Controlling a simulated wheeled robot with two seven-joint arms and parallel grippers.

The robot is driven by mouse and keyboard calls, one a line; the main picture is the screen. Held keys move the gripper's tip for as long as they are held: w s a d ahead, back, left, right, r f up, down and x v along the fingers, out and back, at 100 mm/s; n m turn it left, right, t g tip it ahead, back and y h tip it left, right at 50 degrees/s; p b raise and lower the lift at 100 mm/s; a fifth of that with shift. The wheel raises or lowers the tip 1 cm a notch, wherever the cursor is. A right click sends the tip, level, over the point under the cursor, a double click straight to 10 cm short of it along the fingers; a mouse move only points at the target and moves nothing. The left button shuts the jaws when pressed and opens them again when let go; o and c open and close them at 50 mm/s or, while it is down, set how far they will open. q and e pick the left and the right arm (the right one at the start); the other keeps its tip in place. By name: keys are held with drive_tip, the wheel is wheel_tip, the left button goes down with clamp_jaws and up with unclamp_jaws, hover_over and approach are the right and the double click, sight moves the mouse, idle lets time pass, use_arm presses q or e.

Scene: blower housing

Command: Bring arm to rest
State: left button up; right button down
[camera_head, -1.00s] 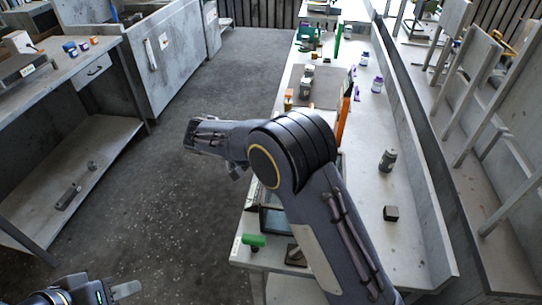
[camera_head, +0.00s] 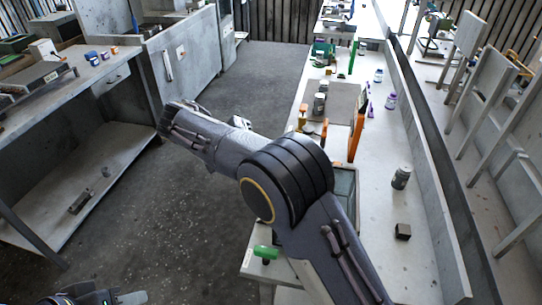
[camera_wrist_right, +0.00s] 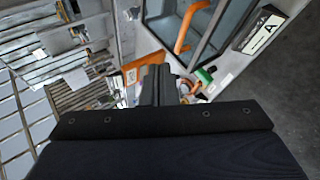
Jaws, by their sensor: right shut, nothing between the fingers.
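My right arm (camera_head: 285,185) crosses the middle of the head view, bent at the elbow over the near left end of the long bench (camera_head: 385,255). Its forearm points up and left over the floor. The right gripper is not clearly visible in the head view; in the right wrist view its dark fingers (camera_wrist_right: 156,85) are together with nothing between them. My left gripper (camera_head: 130,298) shows only partly at the bottom left, a pale fingertip over the floor, and its opening cannot be made out.
A workbench (camera_head: 100,70) stands at left. The floor (camera_head: 250,90) between is clear. The right wrist view shows a tray labelled A (camera_wrist_right: 262,28).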

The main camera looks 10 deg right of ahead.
drive_tip(key=s+d+g+y, duration=0.2)
drive_tip(key=s+d+y, duration=0.65)
drive_tip(key=d, duration=0.55)
drive_tip(key=s+f+m+t+y, duration=0.2)
drive_tip(key=s+t+y, duration=0.4)
drive_tip(key=s, duration=1.6)
drive_tip(key=shift+f, duration=0.7)
drive_tip(key=shift+w+a, duration=0.1)
